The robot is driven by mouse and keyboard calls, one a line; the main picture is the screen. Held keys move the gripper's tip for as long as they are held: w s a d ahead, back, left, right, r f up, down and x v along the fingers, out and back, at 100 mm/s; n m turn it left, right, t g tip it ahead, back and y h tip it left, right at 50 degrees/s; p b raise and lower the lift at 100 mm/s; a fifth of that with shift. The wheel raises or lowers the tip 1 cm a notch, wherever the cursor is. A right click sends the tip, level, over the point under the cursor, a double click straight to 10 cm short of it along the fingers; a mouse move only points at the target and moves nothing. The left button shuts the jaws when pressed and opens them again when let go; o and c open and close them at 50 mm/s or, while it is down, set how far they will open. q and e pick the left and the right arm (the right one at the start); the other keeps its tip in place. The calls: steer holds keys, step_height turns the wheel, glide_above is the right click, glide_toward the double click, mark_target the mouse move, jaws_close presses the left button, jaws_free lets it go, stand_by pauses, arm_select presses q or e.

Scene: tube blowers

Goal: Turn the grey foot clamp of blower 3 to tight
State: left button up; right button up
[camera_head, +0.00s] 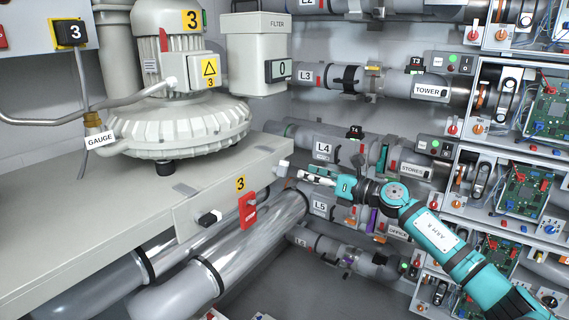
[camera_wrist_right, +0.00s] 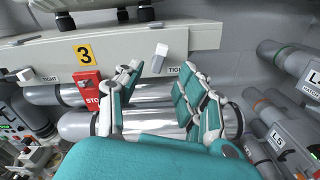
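Blower 3 (camera_head: 180,105) is a pale grey machine on a light grey plinth (camera_head: 110,205). A light grey clamp lever (camera_head: 283,168) sticks out near the right end of the plinth's front. A second clamp (camera_head: 208,217), black with a pale tip, is on the same face further left. My right gripper (camera_head: 308,173) is beside the right-hand clamp. In the wrist view its fingers (camera_wrist_right: 165,85) are open and empty, with the clamp beyond them. My left gripper is not in view.
A red STOP tag (camera_wrist_right: 90,88) hangs on the plinth between the clamps, under a yellow 3 sign (camera_wrist_right: 85,54). Shiny pipes (camera_head: 235,250) run below the plinth. Labelled pipes and open circuit boxes (camera_head: 525,190) crowd the right side.

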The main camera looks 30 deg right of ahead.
mark_target(287, 168)
steer(key=p+x, duration=0.2)
steer(key=x, duration=0.6)
steer(key=shift+d, duration=0.1)
steer(key=shift+w, duration=0.25)
steer(key=shift+c, duration=0.2)
jaws_close()
